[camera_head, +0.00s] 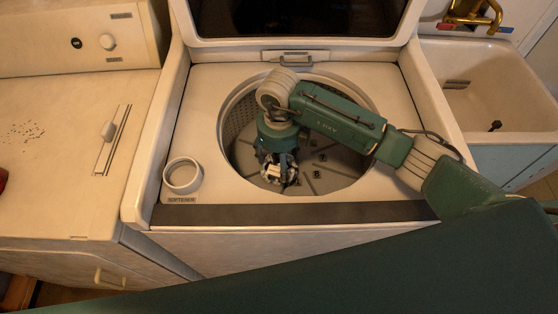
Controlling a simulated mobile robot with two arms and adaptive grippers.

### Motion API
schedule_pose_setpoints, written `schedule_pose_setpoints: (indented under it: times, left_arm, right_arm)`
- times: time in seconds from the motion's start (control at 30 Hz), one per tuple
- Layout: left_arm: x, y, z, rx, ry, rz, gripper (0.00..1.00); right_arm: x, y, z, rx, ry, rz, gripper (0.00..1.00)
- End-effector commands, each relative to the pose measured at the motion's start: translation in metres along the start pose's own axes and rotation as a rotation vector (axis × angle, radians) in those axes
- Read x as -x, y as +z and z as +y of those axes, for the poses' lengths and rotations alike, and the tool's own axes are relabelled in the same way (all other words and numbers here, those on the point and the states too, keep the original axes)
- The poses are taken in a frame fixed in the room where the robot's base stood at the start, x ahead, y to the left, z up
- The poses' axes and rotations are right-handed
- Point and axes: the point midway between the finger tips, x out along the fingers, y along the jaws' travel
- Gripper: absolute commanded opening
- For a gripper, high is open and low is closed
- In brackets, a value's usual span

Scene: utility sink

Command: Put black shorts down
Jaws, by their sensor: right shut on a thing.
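My right gripper (280,172) hangs from the green arm that comes in from the right. It points down inside the round opening of the washing machine drum (236,120). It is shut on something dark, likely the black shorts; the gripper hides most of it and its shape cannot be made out. The grey drum floor shows below and to the right of the gripper. My left gripper is not in view.
The washer's lid (300,18) stands open at the back. A softener cup (182,176) sits at the deck's front left. A utility sink (492,85) with a brass faucet (474,12) is at right, and a white appliance (60,150) at left.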

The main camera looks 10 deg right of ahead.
Motion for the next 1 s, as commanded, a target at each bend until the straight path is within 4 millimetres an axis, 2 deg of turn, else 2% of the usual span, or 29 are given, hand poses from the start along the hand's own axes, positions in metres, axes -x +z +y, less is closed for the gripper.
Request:
schedule_pose_setpoints:
  times: [0.23, 0.27, 0.37, 0.67, 0.77, 0.87, 1.0]
  left_arm:
    - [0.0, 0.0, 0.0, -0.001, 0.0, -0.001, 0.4]
    - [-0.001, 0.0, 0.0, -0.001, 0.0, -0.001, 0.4]
    - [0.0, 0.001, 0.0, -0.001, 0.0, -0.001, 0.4]
    - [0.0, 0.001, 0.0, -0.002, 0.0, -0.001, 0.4]
    - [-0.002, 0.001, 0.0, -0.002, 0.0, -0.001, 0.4]
    - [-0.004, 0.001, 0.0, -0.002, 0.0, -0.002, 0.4]
    - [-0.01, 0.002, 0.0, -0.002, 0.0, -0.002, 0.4]
  right_arm:
    - [-0.001, 0.001, 0.0, 0.001, 0.001, -0.003, 0.43]
    - [-0.002, 0.001, 0.0, 0.001, 0.0, -0.002, 0.74]
    - [-0.001, 0.001, 0.0, 0.001, 0.0, -0.002, 0.92]
    - [0.0, 0.001, 0.0, 0.001, 0.0, -0.003, 0.92]
    - [0.006, 0.002, 0.0, 0.001, -0.001, -0.005, 0.92]
    - [0.021, 0.002, 0.0, 0.003, -0.001, -0.007, 0.92]
    - [0.05, 0.002, -0.001, 0.003, -0.001, -0.008, 0.92]
